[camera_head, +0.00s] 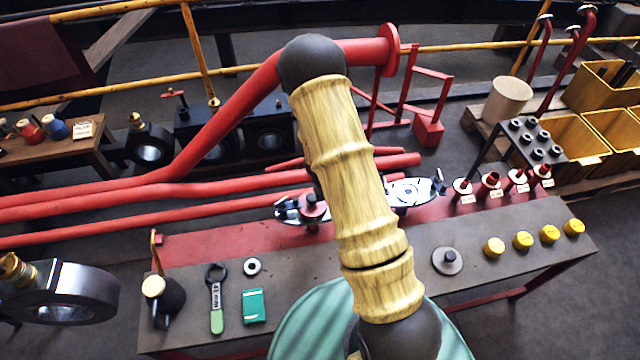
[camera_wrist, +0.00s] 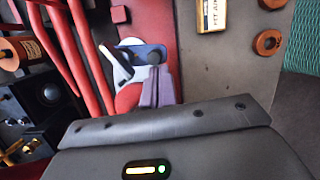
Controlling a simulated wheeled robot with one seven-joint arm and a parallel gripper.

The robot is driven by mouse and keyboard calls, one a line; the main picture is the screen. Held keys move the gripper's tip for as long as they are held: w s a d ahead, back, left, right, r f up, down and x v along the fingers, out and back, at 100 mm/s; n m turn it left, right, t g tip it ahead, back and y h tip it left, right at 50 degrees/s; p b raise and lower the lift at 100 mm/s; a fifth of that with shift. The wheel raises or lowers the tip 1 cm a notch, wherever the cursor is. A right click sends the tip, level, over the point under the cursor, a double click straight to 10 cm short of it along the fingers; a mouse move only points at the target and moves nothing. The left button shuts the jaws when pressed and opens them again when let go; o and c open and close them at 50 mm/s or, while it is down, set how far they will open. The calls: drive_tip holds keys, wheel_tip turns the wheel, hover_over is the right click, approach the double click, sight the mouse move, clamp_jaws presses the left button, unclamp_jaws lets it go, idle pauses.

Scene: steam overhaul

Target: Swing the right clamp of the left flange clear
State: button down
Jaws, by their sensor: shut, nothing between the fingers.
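The left flange (camera_head: 290,213) lies on the red strip of the bench in the head view, partly hidden by my arm. Silver clamp parts and a dark red round part show there. In the wrist view, a flange part with a white lever-like piece (camera_wrist: 120,64) and a dark blue clamp arm with a round knob (camera_wrist: 151,54) lies over red. My gripper (camera_wrist: 158,86) shows its two grey-purple fingers together, with nothing between them. The fingertips overlap the clamp's near edge in the picture; contact cannot be told. My arm hides the gripper in the head view.
The right flange (camera_head: 410,191) lies just right of my arm. Red pipes (camera_wrist: 85,50) run alongside the strip. The grey bench (camera_head: 350,275) holds a spanner (camera_head: 216,300), a green box (camera_head: 254,306), a grey disc (camera_head: 447,261) and several yellow caps (camera_head: 523,240).

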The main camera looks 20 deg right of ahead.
drive_tip(key=shift+s+d, duration=0.1)
drive_tip(key=shift+s, duration=0.05)
idle(0.5)
drive_tip(key=a+r, duration=0.6)
drive_tip(key=r, duration=0.3)
drive_tip(key=shift+a+r+p, duration=0.2)
drive_tip(key=shift+r+p, duration=0.15)
drive_tip(key=shift+p, duration=0.05)
